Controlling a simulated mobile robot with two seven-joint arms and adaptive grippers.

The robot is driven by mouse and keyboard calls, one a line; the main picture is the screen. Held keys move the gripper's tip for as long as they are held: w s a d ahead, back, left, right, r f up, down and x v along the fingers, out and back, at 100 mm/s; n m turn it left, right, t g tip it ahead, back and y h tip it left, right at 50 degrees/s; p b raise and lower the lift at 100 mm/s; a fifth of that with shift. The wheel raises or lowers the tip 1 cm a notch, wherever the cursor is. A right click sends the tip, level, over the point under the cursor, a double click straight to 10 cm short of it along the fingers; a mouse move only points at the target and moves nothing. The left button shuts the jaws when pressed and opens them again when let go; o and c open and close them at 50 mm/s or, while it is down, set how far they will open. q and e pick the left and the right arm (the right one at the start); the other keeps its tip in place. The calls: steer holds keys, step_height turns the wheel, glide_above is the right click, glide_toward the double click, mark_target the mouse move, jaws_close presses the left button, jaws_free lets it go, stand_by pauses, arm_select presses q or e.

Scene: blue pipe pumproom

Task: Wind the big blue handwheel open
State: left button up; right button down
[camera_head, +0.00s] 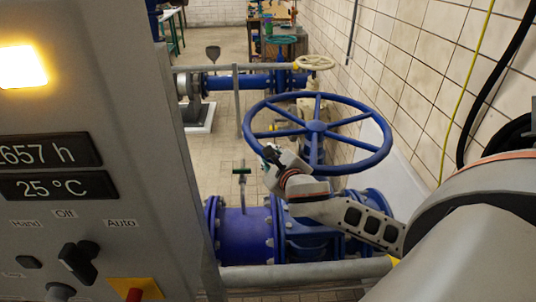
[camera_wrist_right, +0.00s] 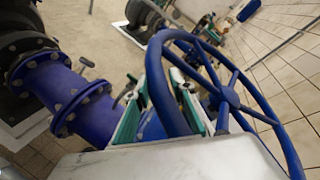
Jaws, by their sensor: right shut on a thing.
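The big blue handwheel (camera_head: 317,127) lies roughly flat above the blue pipe and valve in the middle of the head view, with several spokes and a round hub. My right gripper (camera_head: 271,154) comes in from the right and is shut on the near left part of its rim. In the right wrist view the rim of the handwheel (camera_wrist_right: 160,88) passes between the two green-edged fingers of my right gripper (camera_wrist_right: 160,108). The fingertips are partly hidden behind the rim in the head view. My left gripper is not in view.
A grey control cabinet (camera_head: 90,200) with displays and knobs fills the left side. A tiled wall (camera_head: 405,75) stands close on the right. A horizontal grey rail (camera_head: 300,272) runs in front of the blue pipe (camera_head: 243,235).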

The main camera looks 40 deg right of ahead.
steer(key=c, duration=1.8)
jaws_free()
steer(key=shift+s+a+f, duration=0.1)
steer(key=shift+f, duration=0.3)
steer(key=shift+r, duration=0.1)
steer(key=shift+r, duration=0.15)
step_height(320, 180, up, 10)
steer(key=shift+f, duration=0.1)
